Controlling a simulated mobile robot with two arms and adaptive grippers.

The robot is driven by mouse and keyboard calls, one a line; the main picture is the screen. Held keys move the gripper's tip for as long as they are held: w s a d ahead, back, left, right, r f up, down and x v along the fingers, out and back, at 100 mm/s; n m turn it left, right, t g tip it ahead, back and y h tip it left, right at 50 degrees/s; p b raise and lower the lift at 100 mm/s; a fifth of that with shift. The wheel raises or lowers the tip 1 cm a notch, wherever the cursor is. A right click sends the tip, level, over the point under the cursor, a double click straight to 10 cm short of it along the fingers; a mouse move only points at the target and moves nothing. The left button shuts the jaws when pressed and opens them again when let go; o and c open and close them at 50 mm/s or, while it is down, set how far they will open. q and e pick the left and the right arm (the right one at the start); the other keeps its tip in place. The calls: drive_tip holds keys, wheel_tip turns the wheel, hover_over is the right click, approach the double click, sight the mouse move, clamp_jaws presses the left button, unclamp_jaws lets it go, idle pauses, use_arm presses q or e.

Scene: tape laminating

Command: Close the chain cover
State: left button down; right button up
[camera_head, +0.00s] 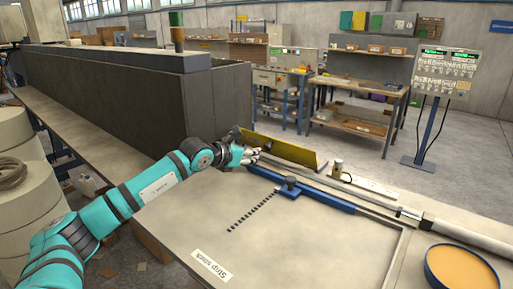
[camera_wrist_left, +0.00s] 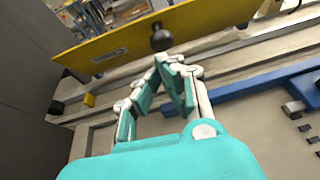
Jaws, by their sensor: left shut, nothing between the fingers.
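The chain cover is a long yellow panel (camera_head: 285,150) that stands tilted up at the back edge of the bench. It also shows in the left wrist view (camera_wrist_left: 135,38), with a label reading "CHAIN" and a dark round knob (camera_wrist_left: 160,38) near its lower edge. My left gripper (camera_head: 255,155) is at the left part of the cover, on its near side. In the left wrist view my left gripper (camera_wrist_left: 172,64) is shut and empty, with its fingertips just below the knob. I cannot tell whether they touch it. My right gripper is not in view.
A blue rail (camera_head: 315,198) with a dark knob (camera_head: 290,183) lies on the bench in front of the cover. A metal cylinder (camera_head: 338,168) stands right of the cover. A round orange-filled tray (camera_head: 460,268) sits at the front right. The bench middle (camera_head: 310,245) is clear.

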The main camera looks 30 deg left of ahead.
use_arm(q)
drive_tip(key=shift+p+x, duration=0.3)
drive_tip(key=shift+x, duration=0.75)
drive_tip(key=shift+r, duration=0.1)
drive_tip(key=shift+w+r, duration=0.15)
drive_tip(key=shift+r, duration=0.1)
drive_tip(key=shift+g+p, duration=0.3)
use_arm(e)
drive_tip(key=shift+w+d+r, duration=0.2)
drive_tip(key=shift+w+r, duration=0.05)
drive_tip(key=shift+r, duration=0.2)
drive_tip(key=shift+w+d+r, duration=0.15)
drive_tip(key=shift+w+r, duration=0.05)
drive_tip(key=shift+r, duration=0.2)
